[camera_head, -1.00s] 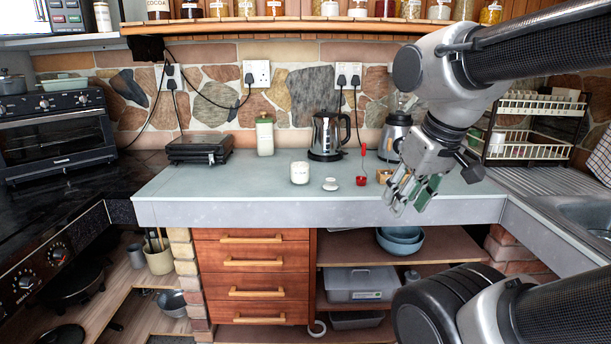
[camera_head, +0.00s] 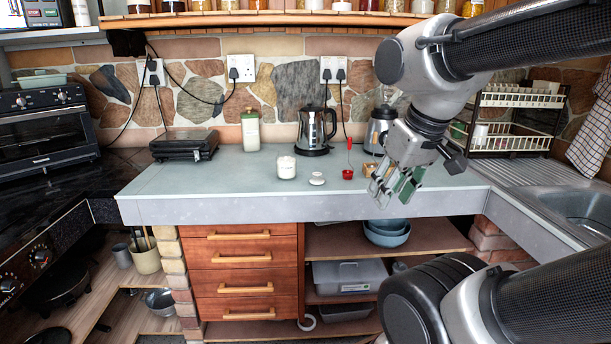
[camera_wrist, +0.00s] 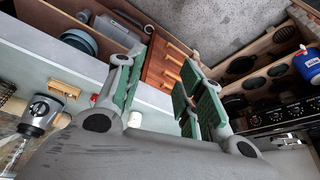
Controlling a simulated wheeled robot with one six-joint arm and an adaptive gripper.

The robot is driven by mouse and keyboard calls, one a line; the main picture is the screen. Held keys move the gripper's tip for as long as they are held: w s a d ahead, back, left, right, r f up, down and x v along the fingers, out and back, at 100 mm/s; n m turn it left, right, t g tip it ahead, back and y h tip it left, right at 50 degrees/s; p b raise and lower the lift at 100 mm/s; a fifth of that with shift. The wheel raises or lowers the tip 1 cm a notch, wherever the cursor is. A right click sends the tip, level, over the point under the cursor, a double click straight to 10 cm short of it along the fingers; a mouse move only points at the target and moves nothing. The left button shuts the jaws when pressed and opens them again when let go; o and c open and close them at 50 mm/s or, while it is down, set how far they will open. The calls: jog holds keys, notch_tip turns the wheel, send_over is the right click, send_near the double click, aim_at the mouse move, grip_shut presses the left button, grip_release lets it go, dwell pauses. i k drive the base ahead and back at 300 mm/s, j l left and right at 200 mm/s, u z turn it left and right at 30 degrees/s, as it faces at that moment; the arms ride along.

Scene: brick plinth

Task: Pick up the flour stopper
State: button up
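The flour stopper appears to be the small white knobbed lid (camera_head: 317,179) lying on the pale counter (camera_head: 220,180), near its front edge. A glass jar of white powder (camera_head: 286,168) stands just left of it and looks uncovered. My gripper (camera_head: 391,190) hangs to the right of the stopper, above the counter's front edge, apart from it. In the wrist view my gripper (camera_wrist: 158,95) shows its green-padded fingers spread with nothing between them. I cannot make out the stopper clearly in the wrist view.
A red measuring spoon (camera_head: 348,173) and a small wooden block (camera_head: 369,168) lie between the stopper and my gripper. A kettle (camera_head: 315,132), a blender (camera_head: 380,130), a green-white canister (camera_head: 250,131) and a black grill (camera_head: 184,146) stand behind. The counter's front left is clear.

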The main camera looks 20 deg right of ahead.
aim_at(316, 178)
jog(key=i+l, duration=1.05)
jog(key=l+z, duration=0.05)
